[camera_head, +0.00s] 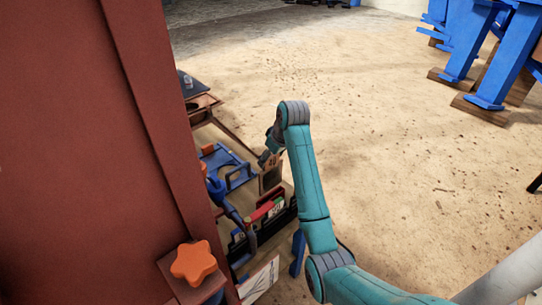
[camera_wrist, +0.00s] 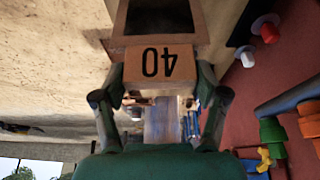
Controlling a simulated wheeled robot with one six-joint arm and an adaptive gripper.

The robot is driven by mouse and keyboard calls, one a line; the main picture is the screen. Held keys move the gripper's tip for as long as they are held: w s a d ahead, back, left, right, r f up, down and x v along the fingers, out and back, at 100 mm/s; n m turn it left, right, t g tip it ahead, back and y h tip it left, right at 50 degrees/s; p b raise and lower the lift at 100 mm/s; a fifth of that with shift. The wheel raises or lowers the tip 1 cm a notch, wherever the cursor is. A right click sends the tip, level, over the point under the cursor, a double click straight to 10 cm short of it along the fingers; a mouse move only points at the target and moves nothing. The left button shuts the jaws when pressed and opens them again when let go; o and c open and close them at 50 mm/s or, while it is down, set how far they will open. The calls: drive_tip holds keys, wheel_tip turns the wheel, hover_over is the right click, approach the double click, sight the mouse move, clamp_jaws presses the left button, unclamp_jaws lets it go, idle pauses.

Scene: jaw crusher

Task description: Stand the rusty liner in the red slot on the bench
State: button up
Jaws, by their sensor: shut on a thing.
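My gripper (camera_head: 268,160) is over the bench (camera_head: 232,133) in the head view and holds the rusty brown liner (camera_head: 271,178) below it. In the wrist view my gripper (camera_wrist: 160,78) has one finger on each side of the liner's tan face (camera_wrist: 160,64), which bears an upside-down "40". In the head view the liner hangs roughly upright, just behind a row of coloured slots. A red piece (camera_head: 262,211), apparently the red slot, is in this row beside a green one. I cannot tell whether the liner touches anything below.
A blue frame (camera_head: 227,167) stands on the bench left of the liner. A large red-brown wall (camera_head: 80,150) with an orange knob (camera_head: 192,263) hides the bench's left side. Open sandy floor lies to the right, with blue machinery (camera_head: 490,55) at the far right.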

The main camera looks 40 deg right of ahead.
sight(272, 175)
drive_tip(key=shift+f, duration=4.55)
drive_tip(key=o, duration=1.9)
drive_tip(key=shift+c, duration=0.2)
drive_tip(key=shift+f, duration=0.1)
drive_tip(key=v, duration=1.2)
